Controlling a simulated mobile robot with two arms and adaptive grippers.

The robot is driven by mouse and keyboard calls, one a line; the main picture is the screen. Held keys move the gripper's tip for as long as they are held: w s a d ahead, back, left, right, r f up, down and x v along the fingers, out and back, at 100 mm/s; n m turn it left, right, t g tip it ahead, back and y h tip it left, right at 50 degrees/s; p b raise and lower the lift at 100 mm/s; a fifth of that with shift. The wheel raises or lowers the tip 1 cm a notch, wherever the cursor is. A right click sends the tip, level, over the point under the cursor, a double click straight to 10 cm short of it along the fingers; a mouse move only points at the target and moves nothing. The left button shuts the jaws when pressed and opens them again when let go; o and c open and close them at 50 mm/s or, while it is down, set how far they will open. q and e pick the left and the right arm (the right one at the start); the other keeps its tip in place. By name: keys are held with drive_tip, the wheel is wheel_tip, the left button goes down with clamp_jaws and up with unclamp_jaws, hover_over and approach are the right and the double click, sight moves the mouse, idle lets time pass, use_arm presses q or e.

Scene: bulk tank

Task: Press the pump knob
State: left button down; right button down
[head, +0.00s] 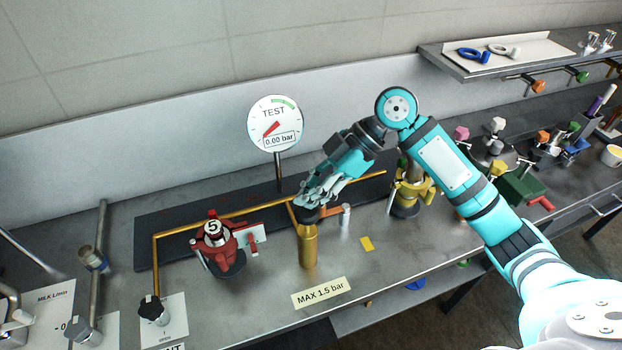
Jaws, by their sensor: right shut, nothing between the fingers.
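The pump is a brass-coloured upright cylinder (307,247) on the bench, with a dark knob (308,215) on top. My right gripper (309,200) comes down from the upper right, shut and empty. Its fingertips are right at the top of the knob and partly cover it; I cannot tell whether they touch it. The round gauge (275,123) behind reads TEST and 0.00 bar. My left gripper is not in view.
A red valve device marked 5 (222,243) stands left of the pump and a yellow one (407,192) to the right. A copper pipe (190,230) runs behind. A MAX 1.5 bar label (321,292) and a yellow tag (367,244) lie in front.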

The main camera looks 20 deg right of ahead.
sight(307, 213)
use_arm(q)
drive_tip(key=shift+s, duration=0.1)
